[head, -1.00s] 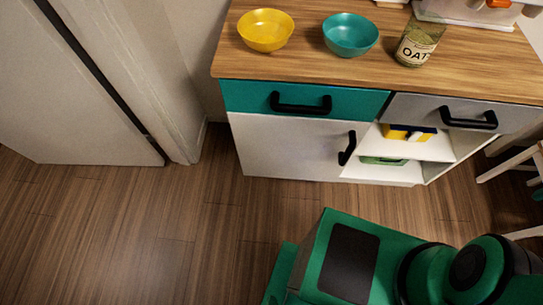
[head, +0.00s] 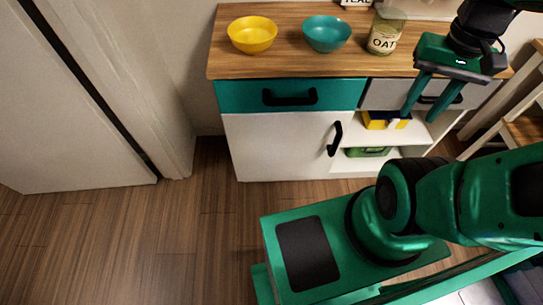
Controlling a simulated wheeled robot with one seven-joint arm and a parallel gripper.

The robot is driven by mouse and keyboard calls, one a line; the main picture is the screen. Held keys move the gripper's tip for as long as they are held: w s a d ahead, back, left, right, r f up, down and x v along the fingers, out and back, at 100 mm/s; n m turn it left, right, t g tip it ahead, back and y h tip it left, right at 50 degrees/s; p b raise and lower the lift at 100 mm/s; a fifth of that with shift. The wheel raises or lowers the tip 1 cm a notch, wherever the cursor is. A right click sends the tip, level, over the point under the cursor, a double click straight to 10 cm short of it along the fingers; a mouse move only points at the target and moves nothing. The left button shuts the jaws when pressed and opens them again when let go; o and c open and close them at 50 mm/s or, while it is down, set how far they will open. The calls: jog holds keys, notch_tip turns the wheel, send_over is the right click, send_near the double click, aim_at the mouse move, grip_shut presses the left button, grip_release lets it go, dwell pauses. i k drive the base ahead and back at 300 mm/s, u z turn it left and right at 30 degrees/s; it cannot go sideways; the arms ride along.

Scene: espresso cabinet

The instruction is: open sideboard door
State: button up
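The sideboard (head: 214,58) stands ahead with a wooden top. Its white door (head: 275,146) is closed at the lower left, below a teal drawer. The door's black vertical handle (head: 335,139) is near its right edge. My gripper (head: 417,116) is in the upper right, in front of the grey drawer (head: 385,93) and the open shelves. Its two green fingers are spread apart with nothing between them. It is to the right of the door handle and apart from it in the picture.
A yellow bowl (head: 252,35), a teal bowl (head: 326,34) and an oat jar (head: 385,32) stand on the top. A yellow box (head: 380,120) and a green item (head: 368,152) sit on the shelves. Wooden floor (head: 200,235) is clear at left. A chair (head: 522,128) stands at right.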

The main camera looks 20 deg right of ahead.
aim_at(283, 146)
jog(key=u, duration=1)
jog(key=k, duration=1.75)
jog(key=z, duration=0.85)
jog(key=i, duration=1)
jog(key=u, duration=0.05)
